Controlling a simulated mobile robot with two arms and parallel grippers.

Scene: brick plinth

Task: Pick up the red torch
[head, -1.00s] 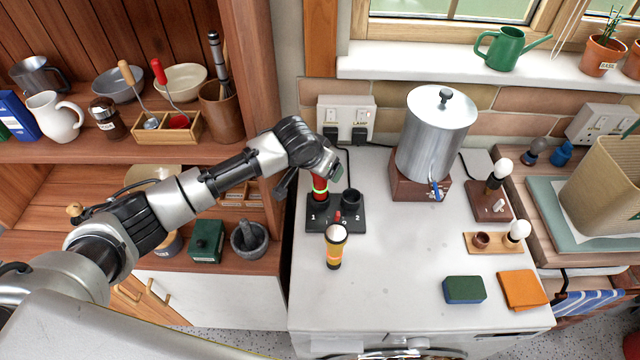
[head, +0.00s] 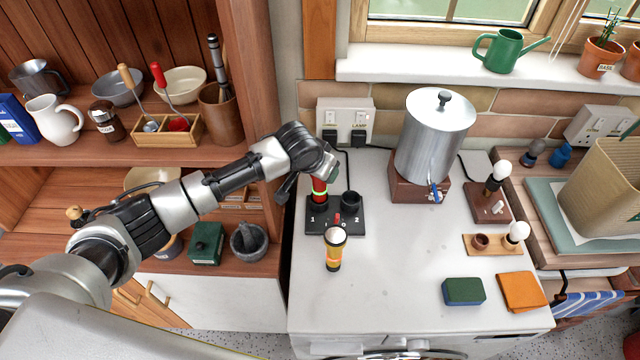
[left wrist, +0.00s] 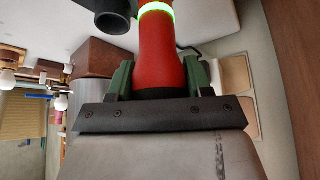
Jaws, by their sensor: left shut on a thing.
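The red torch (head: 319,187) stands upright in the left socket, marked 1, of the black charging base (head: 335,222). A green glowing ring circles the torch. My left gripper (head: 326,172) is at the torch's top, coming from above. In the left wrist view the red torch (left wrist: 163,50) sits between the two green-padded fingers of my left gripper (left wrist: 160,82), which are shut on its wide end. The other socket (head: 351,199) of the base is empty. My right gripper is not in the frames.
A yellow torch (head: 335,248) stands in front of the base. A metal urn (head: 432,135) is behind to the right. A green sponge (head: 464,291) and orange cloth (head: 522,291) lie at front right. The wooden shelf unit (head: 240,110) is at left. The worktop's middle is clear.

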